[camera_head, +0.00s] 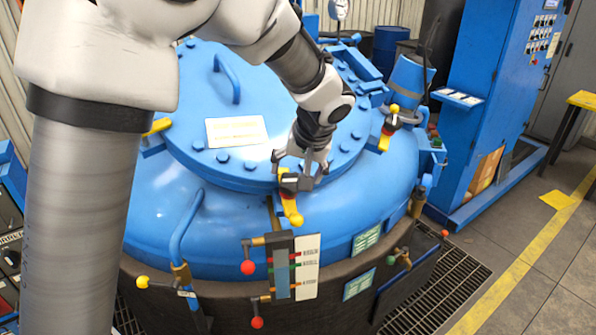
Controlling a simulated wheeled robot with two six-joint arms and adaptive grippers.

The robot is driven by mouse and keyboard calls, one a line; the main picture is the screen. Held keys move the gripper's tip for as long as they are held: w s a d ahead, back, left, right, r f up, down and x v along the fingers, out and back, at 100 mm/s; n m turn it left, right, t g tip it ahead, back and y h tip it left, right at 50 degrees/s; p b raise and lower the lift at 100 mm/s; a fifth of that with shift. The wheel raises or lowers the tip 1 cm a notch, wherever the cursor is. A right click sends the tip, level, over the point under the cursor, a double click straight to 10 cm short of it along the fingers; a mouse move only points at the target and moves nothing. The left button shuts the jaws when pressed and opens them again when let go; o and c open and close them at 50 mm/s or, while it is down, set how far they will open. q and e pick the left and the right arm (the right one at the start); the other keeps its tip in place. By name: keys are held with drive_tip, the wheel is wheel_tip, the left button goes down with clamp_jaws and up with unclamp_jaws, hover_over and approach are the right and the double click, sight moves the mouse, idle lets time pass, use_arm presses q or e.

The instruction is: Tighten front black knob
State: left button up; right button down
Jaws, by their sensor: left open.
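The front black knob (290,184) sits at the front rim of the blue furnace lid (190,108), above a yellow and red clamp handle (292,211). My left gripper (303,176) is at the knob, reaching down from above with its fingers open around or beside it. The fingers partly cover the knob, and I cannot tell whether they touch it. My right gripper is not in view.
Another clamp with a black knob (391,122) stands at the lid's right rim. Red-ended valve handles and a level gauge (281,267) are below the front clamp. A blue control cabinet (500,90) stands at right, with open floor in front.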

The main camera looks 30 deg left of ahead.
sight(293, 179)
use_arm(q)
drive_tip(key=x, duration=0.4)
drive_tip(key=shift+w+a+f, duration=0.2)
drive_tip(key=shift+w+a, duration=0.05)
drive_tip(key=shift+a, duration=0.2)
drive_tip(key=shift+s+d+r, duration=0.15)
drive_tip(key=shift+d+r, duration=0.05)
drive_tip(key=shift+d, duration=0.05)
drive_tip(key=shift+c, duration=1.1)
drive_tip(key=shift+s, duration=0.15)
drive_tip(key=c, duration=0.9)
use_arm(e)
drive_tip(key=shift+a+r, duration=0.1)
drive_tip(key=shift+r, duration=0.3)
